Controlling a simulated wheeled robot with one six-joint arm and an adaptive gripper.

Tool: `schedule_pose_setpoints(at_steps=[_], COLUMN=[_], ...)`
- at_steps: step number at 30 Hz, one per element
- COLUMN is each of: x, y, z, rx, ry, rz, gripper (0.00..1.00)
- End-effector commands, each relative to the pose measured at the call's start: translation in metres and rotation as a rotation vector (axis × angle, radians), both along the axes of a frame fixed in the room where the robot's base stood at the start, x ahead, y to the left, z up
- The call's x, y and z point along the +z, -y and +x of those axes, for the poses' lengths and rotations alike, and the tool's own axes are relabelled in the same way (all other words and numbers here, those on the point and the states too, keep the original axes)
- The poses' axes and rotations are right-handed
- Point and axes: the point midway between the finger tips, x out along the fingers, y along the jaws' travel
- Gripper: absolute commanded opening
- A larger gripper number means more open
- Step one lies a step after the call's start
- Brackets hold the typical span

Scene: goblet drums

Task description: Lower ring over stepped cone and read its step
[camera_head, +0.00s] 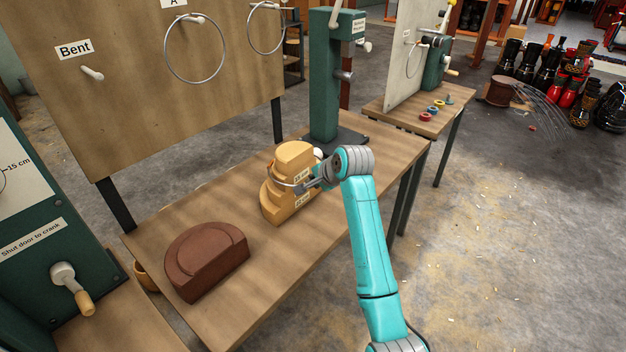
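The stepped cone (290,168) is a tan wooden half-cone with several steps, standing on the wooden table. White labels are on its flat face; one is partly covered by my gripper and the writing is too small to read surely. A thin metal ring (285,184) lies around the cone at a middle step, its far side hidden behind the cone. My gripper (308,186) is at the cone's right front, at the ring's near edge. Its fingers are small and overlap the ring and cone, so I cannot tell whether they are closed on the ring.
A dark brown half-round block (206,262) lies on the table (262,262) to the left. A green post (324,90) stands behind the cone. A board (130,60) labelled "Bent" carries pegs and hanging rings (194,80). A green crank machine (45,240) is at far left.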

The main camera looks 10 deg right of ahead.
Motion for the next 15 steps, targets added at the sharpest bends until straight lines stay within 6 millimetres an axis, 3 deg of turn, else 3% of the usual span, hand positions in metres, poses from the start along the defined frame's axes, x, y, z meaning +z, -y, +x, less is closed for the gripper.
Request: schedule_pose_setpoints(at_steps=[15], x=[-0.018], y=[0.0], z=[0.0], rx=[0.0], ry=[0.02], rz=[0.008], gripper=[0.0])
